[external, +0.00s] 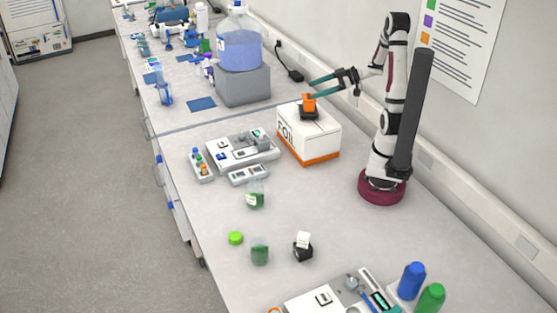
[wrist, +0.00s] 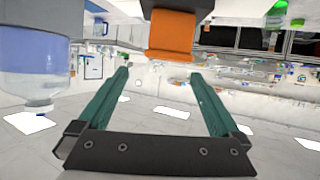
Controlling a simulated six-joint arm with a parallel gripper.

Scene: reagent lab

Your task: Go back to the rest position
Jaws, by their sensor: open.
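My gripper (external: 312,88) is open and empty, with two teal fingers pointing left in the external view. It hovers just above an orange block-like item (external: 309,103), which sits in a dark holder on top of the white FOIL box (external: 322,133). In the wrist view, which looks upside down, the fingers (wrist: 160,73) are spread wide with nothing between them. The orange item (wrist: 172,38) shows at the top there, apart from the fingers. My arm is raised, bent over toward the box.
A large blue liquid bottle (external: 238,48) on a grey block (external: 243,84) stands behind the box, left of my gripper. Instruments (external: 242,150), green vials (external: 255,195) and bottles (external: 411,281) stand toward the front. The wall is close at right. Bench before my base is fairly clear.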

